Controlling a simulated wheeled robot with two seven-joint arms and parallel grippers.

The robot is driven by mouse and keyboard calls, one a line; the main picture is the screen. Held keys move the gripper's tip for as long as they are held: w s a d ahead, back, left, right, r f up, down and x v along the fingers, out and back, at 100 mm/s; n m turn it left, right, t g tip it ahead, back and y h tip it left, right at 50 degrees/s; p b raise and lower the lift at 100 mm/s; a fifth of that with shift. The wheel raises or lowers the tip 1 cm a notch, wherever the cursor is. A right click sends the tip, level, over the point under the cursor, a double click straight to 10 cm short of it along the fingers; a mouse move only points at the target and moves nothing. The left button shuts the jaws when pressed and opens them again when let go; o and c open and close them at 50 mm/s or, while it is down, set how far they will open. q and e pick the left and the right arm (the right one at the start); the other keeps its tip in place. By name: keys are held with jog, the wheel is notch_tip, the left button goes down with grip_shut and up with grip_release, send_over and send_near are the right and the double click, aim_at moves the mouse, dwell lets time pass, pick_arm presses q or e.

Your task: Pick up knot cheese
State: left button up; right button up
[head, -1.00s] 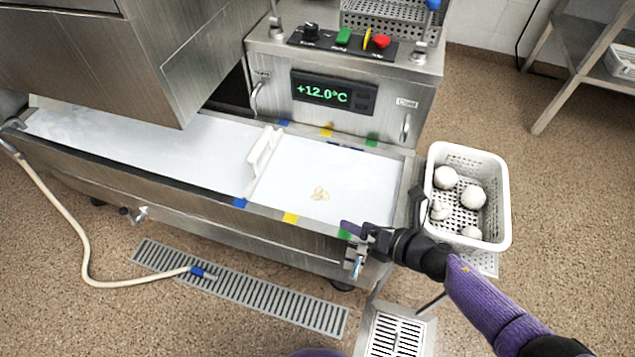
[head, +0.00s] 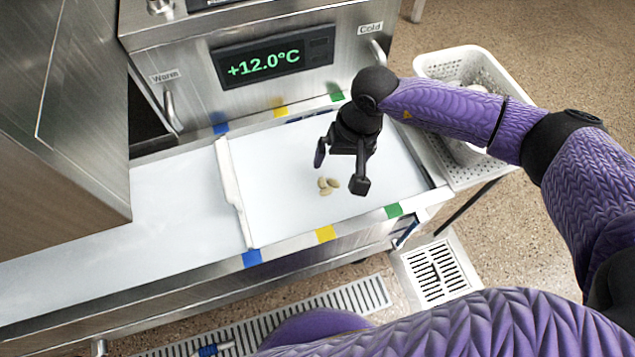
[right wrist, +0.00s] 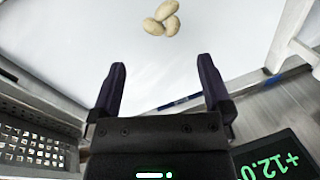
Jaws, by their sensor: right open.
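The knot cheese (head: 327,186) is a small cluster of pale beige lobes lying on the white bed of the steel trough. It also shows near the top of the right wrist view (right wrist: 161,19). My right gripper (head: 340,172) is open and empty above the trough, close to the cheese. In the right wrist view, the cheese lies beyond the fingertips (right wrist: 162,72), a little above the gap between them, and apart from both. My left gripper does not show.
A white divider (head: 234,192) crosses the trough left of the cheese. The steel machine with the display (head: 275,62) stands behind. A white perforated basket (head: 440,62) with pale balls stands at the right, partly behind my arm. Coloured marks line the trough's edges.

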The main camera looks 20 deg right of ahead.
aim_at(329, 182)
jog(key=b+x, duration=0.1)
jog(key=x, duration=0.1)
jog(key=b+x, duration=0.2)
jog(key=x, duration=0.1)
jog(key=b+x, duration=0.1)
jog(key=x, duration=0.2)
jog(key=shift+s+a+f, duration=0.15)
jog(key=shift+s+a, duration=0.05)
jog(key=shift+s, duration=0.2)
jog(key=shift+r, duration=0.2)
jog(key=shift+c, duration=0.9)
jog(key=c, duration=0.7)
jog(key=shift+c, duration=1.2)
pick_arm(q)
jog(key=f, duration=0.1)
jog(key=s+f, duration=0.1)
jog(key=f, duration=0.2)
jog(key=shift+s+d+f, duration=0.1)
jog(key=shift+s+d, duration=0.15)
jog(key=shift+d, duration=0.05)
